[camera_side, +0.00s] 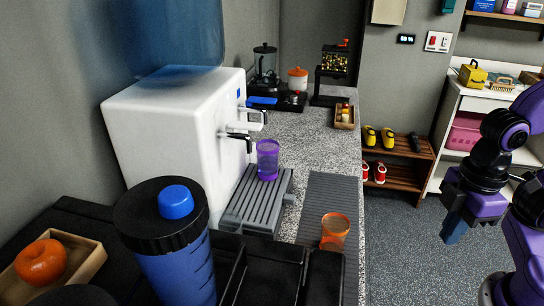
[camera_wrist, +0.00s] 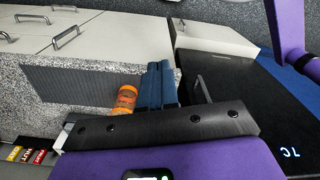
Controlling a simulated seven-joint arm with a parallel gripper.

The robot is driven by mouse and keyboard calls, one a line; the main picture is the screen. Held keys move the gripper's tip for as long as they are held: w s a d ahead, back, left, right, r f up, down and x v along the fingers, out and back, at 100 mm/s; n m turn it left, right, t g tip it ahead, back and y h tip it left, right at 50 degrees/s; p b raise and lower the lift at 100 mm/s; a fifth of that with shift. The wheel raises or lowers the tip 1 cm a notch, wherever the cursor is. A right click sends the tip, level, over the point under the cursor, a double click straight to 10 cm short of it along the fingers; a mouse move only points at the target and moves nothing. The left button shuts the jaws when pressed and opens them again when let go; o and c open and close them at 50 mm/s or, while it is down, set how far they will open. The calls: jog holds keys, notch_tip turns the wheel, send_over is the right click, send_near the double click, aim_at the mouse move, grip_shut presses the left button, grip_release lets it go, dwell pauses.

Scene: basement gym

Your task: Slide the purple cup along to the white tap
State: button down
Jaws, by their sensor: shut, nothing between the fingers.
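The purple cup (camera_side: 268,160) is see-through and stands upright on the grey slatted drip tray (camera_side: 247,203), near its far end. The white dispenser (camera_side: 165,125) stands left of it. Its nearer tap (camera_side: 238,136) is dark with a pale part, just left of the cup's rim; a farther tap (camera_side: 255,114) sits beyond, near blue parts. I cannot tell for sure which is the white tap. My gripper (camera_side: 453,232) is off the counter to the right, well apart from the cup. Its blue fingers (camera_wrist: 157,85) are together and empty in the wrist view, where the purple cup does not show.
An orange cup (camera_side: 335,232) stands on the grey ribbed mat (camera_side: 332,195), right of the drip tray; it also shows beside my fingers in the wrist view (camera_wrist: 127,97). A blue bottle (camera_side: 172,240) and black organiser (camera_side: 275,268) fill the front. A wooden box (camera_side: 344,116) stands farther back.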

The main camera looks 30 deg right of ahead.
notch_tip(320, 180, up, 5)
jog(key=w+a+r+m+g+y, duration=0.25)
jog(key=w+a+m+g, duration=0.2)
jog(key=w+a, duration=0.55)
jog(key=w+a+r+m+y, duration=0.1)
jog(key=w+a+m+y, duration=0.15)
jog(key=w, duration=0.65)
jog(key=w+a+m+y, duration=0.1)
jog(key=w+m+y, duration=0.15)
jog(key=w, duration=0.65)
jog(key=w+d+f+m+y, duration=0.15)
jog(key=w+d+y, duration=0.4)
jog(key=w, duration=0.75)
jog(key=w+d+f+m+t+y, duration=0.15)
jog(key=w+d, duration=0.25)
jog(key=d, duration=0.4)
jog(key=w+d+f+m+t+y, duration=0.1)
jog(key=w+d+t+y, duration=0.25)
jog(key=d, duration=0.45)
send_near(269, 149)
jog(key=w+a, duration=0.3)
jog(key=shift+s+a+r, duration=0.15)
jog(key=shift+s+a, duration=1.15)
jog(key=shift+a, duration=0.05)
